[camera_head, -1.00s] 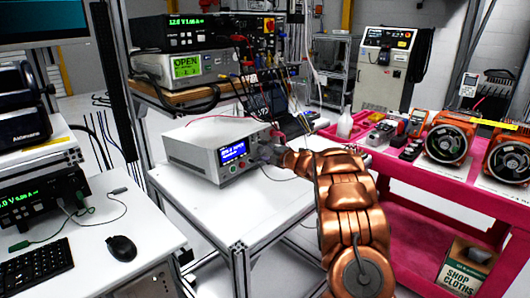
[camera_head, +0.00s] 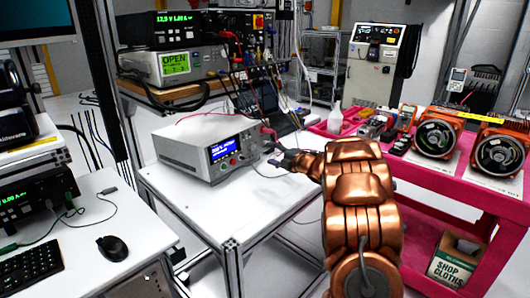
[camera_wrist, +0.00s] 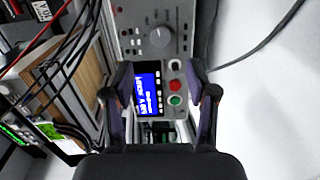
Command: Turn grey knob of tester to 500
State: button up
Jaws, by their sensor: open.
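The tester (camera_head: 208,147) is a light grey box with a blue lit screen (camera_head: 225,149), standing on a white table. In the wrist view its front panel shows the grey round knob (camera_wrist: 160,37), with the blue screen (camera_wrist: 148,92), a red button and a green button below it. My gripper (camera_head: 279,160) is just right of the tester's front and apart from it. In the wrist view my gripper (camera_wrist: 160,82) is open, its two fingers on either side of the screen, with the knob above the fingertips. The knob's setting and the screen's text are too small to read.
Cables run from the tester's right side and across the white table (camera_head: 200,205). Stacked instruments (camera_head: 178,65) stand on a shelf behind. A pink cart (camera_head: 440,175) with orange motors is to the right. The table front is clear.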

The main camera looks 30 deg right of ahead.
jog(key=shift+v, duration=1.15)
notch_tip(320, 180, up, 7)
jog(key=m+g+h+p, duration=0.2)
jog(key=m+h, duration=0.4)
jog(key=s+a+r+m+g+h+p, duration=0.1)
jog(key=s+a+m+g+h+p, duration=0.2)
jog(key=s+m, duration=0.35)
jog(key=s+a+f+m+g+y+p, duration=0.1)
jog(key=s+a+g, duration=0.3)
jog(key=s+a, duration=0.6)
jog(key=s+a+f+m+g+y+p, duration=0.1)
jog(key=s+a+f+m+g+y, duration=0.1)
jog(key=s+a, duration=0.9)
jog(key=s+a+f+m+g+y+p, duration=0.1)
jog(key=s+a+m+g+y, duration=0.2)
jog(key=s, duration=1.7)
jog(key=a+m+g, duration=0.1)
jog(key=a+g, duration=0.3)
jog(key=a, duration=0.4)
jog(key=shift+s+a+f, duration=0.25)
jog(key=shift+s+f, duration=0.1)
jog(key=shift+s, duration=0.05)
